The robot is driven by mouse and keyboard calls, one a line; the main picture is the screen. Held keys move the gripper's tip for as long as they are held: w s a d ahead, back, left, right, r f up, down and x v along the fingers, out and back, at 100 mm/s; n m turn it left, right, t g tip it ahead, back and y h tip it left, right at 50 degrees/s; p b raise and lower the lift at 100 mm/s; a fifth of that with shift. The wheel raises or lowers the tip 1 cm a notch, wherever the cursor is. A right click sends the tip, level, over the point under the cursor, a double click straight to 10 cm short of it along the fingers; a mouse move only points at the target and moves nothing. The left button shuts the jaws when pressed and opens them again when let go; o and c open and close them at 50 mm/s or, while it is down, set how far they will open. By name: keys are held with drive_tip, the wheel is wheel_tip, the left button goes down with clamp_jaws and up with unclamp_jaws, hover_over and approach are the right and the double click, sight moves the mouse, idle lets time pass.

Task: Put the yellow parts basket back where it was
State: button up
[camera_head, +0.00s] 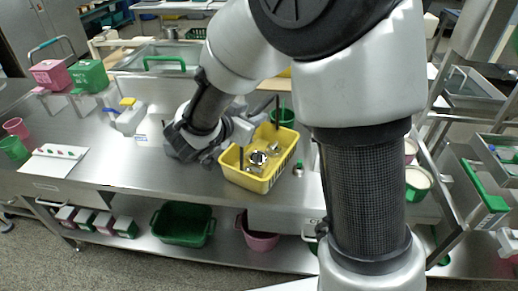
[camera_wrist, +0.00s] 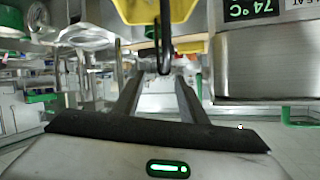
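The yellow parts basket (camera_head: 249,183) stands on the steel bench near its front edge, with metal parts inside and dark upright handle posts. My gripper (camera_head: 243,131) is at the basket's left rear side, just above its rim. In the wrist view my gripper (camera_wrist: 158,76) has its two fingers apart. The dark handle (camera_wrist: 164,38) shows between or just beyond the fingertips, and I see no finger pressed on it. My arm hides part of the bench.
A green cup (camera_head: 283,117) stands behind the basket and a small bottle (camera_head: 298,169) at its right. A white jug (camera_head: 130,118), pink box (camera_head: 50,76) and green box (camera_head: 88,76) stand left. The bench left of the basket is mostly clear.

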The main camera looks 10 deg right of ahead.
sight(258, 108)
drive_tip(key=b+x, duration=0.1)
drive_tip(key=x, duration=0.7)
drive_tip(key=shift+w+r, duration=0.1)
drive_tip(key=shift+w, duration=0.25)
clamp_jaws()
drive_tip(key=shift+r, duration=0.15)
